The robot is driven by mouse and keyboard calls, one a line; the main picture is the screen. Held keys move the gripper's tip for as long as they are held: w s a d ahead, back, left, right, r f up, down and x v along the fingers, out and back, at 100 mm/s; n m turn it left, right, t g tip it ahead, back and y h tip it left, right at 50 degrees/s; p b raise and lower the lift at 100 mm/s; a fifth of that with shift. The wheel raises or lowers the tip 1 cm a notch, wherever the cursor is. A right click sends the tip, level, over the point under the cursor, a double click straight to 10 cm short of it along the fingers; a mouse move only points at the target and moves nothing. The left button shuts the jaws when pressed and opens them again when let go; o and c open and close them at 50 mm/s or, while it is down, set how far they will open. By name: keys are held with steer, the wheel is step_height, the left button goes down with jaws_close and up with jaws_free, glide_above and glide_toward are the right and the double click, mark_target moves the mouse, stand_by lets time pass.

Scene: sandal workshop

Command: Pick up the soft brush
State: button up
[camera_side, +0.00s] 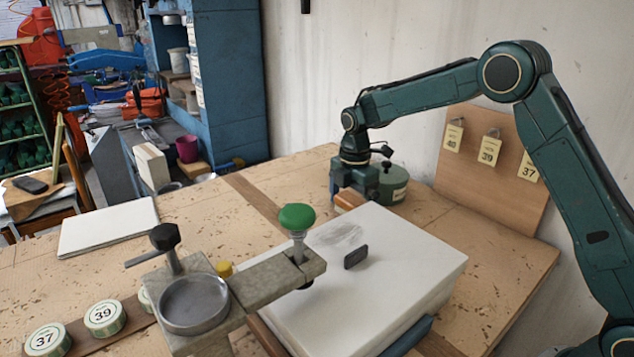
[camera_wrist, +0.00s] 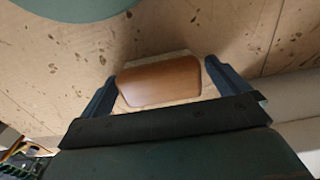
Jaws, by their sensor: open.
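The soft brush shows in the wrist view as a brown wooden back (camera_wrist: 160,82) with a pale edge behind it. In the side view the brush (camera_side: 350,199) is partly hidden by my gripper, beyond the far left edge of the white slab. My gripper (camera_side: 352,190) is low over the brush. In the wrist view my gripper (camera_wrist: 160,72) has its two blue fingers apart, one at each end of the brush. The brush lies between them; I cannot tell whether either finger touches it.
A green tin (camera_side: 395,184) stands close to my gripper; it also shows in the wrist view (camera_wrist: 75,8). The white slab (camera_side: 400,285) bears a small black block (camera_side: 356,257). A metal fixture with a green knob (camera_side: 297,217) is nearer. A tag board (camera_side: 480,190) stands behind.

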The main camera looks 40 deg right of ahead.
mark_target(352, 198)
steer(key=shift+c, duration=0.4)
steer(key=c, duration=0.9)
steer(key=shift+r, duration=0.15)
step_height(352, 198, up, 20)
steer(key=shift+f, duration=0.1)
